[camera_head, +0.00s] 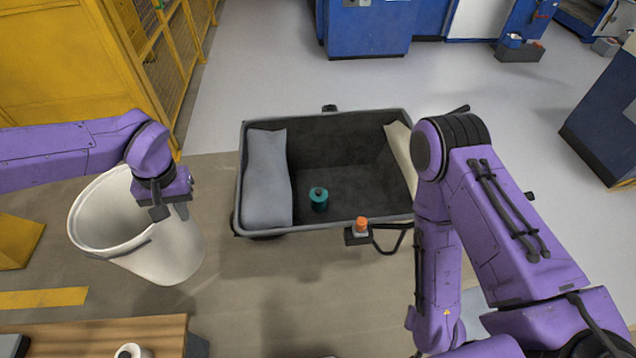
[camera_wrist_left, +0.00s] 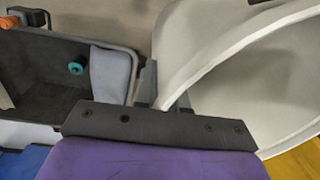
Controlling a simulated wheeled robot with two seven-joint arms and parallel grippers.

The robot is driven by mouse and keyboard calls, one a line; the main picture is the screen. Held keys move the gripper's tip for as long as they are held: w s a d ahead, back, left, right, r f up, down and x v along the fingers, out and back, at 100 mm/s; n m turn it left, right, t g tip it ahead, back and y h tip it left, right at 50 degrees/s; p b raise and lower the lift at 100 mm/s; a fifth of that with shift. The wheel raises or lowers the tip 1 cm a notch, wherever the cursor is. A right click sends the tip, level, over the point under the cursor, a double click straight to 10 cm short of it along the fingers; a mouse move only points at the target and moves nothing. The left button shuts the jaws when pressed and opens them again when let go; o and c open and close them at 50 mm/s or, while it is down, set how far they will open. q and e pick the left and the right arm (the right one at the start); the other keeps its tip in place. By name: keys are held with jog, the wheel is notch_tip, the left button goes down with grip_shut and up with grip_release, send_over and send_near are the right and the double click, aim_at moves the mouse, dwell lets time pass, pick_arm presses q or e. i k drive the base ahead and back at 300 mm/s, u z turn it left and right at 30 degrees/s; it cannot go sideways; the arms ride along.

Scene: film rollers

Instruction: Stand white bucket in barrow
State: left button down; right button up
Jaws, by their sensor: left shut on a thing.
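The white bucket (camera_head: 170,252) is at the left in the head view, beside the barrow, with its open mouth facing up and to the left. My left gripper (camera_head: 171,212) is shut on the bucket's rim on the side nearer the barrow. The wrist view shows the rim (camera_wrist_left: 215,52) between the fingers (camera_wrist_left: 148,88). Whether the bucket touches the floor cannot be told. The dark grey barrow (camera_head: 350,175) stands in the middle, with open floor inside it. My right arm covers its right end; my right gripper is out of view.
In the barrow lie a grey cushion-like bag (camera_head: 266,180) at the left, a teal spool (camera_head: 319,203) near the front and a cream item (camera_head: 400,150) at the right. An orange-topped part (camera_head: 361,226) sits on its front edge. A wooden table (camera_head: 90,337) is at bottom left.

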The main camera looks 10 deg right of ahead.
aim_at(352, 188)
jog(key=z, duration=0.35)
jog(key=i, duration=1)
jog(key=z, duration=0.65)
